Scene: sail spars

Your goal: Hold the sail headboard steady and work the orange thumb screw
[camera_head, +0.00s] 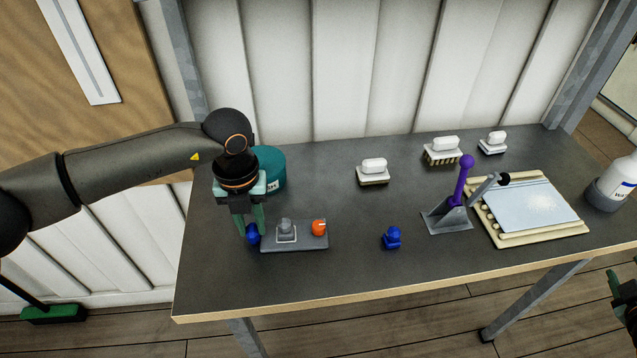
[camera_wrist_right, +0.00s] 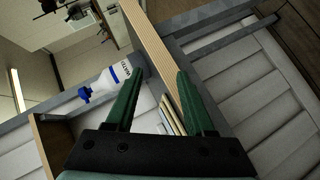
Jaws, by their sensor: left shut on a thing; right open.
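The sail headboard, a flat grey plate (camera_head: 294,243), lies on the dark table top with a raised grey block in its middle. The orange thumb screw (camera_head: 319,227) stands at its right end. My left gripper (camera_head: 252,228) points down at its left end, its green fingers shut on the blue knob (camera_head: 253,236) there. The fingers partly hide the knob. My right gripper (camera_head: 625,297) shows only in part at the right edge, beyond the table. In the right wrist view my right gripper (camera_wrist_right: 158,92) is open with nothing between its fingers.
A teal round container (camera_head: 270,167) stands behind my left gripper. A loose blue piece (camera_head: 392,238) lies right of the headboard. A grey stand with a purple-knobbed lever (camera_head: 464,175), white-handled brushes (camera_head: 373,171), a cream-framed tray (camera_head: 540,235) and a bottle (camera_head: 611,183) stand farther right.

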